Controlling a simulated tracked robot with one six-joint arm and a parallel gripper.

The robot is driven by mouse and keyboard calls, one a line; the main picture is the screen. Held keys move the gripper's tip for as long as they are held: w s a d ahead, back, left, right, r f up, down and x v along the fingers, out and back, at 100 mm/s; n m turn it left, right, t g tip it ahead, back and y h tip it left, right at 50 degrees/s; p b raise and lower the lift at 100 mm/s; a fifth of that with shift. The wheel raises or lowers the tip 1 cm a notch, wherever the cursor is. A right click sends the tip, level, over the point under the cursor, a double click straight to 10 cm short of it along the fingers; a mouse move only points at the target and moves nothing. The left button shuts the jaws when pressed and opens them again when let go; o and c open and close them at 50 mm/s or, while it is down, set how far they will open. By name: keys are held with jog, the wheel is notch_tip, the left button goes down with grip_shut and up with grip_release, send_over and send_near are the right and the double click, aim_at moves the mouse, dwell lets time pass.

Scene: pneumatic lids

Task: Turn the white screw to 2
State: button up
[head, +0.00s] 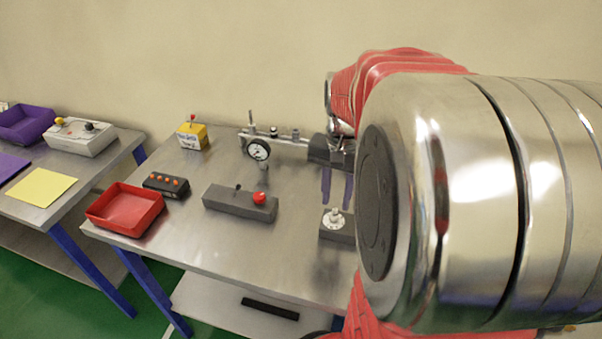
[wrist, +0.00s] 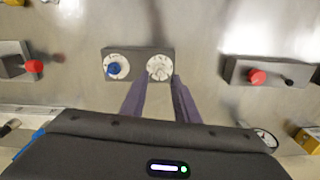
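The white screw (wrist: 159,67) sits on a round white dial with dark marks, on the right part of a grey box (wrist: 138,53). The marks are too small to read. In the head view the white screw (head: 335,216) stands on the same box, partly hidden by my arm. My gripper (wrist: 160,78) is open and empty, with its two purple fingers pointing down. In the head view my gripper (head: 336,203) hangs just above and behind the screw. The fingertips lie to either side of the dial in the wrist view and appear apart from it.
A blue knob (wrist: 114,68) on a dial shares the box, on the left. A grey box with a red button (head: 259,198) stands left in the head view. A pressure gauge (head: 258,149) and pipe are behind. A red tray (head: 125,210) lies further left.

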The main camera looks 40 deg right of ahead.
aim_at(335, 210)
jog(key=shift+f, duration=1.15)
jog(key=shift+c, duration=0.5)
grip_shut()
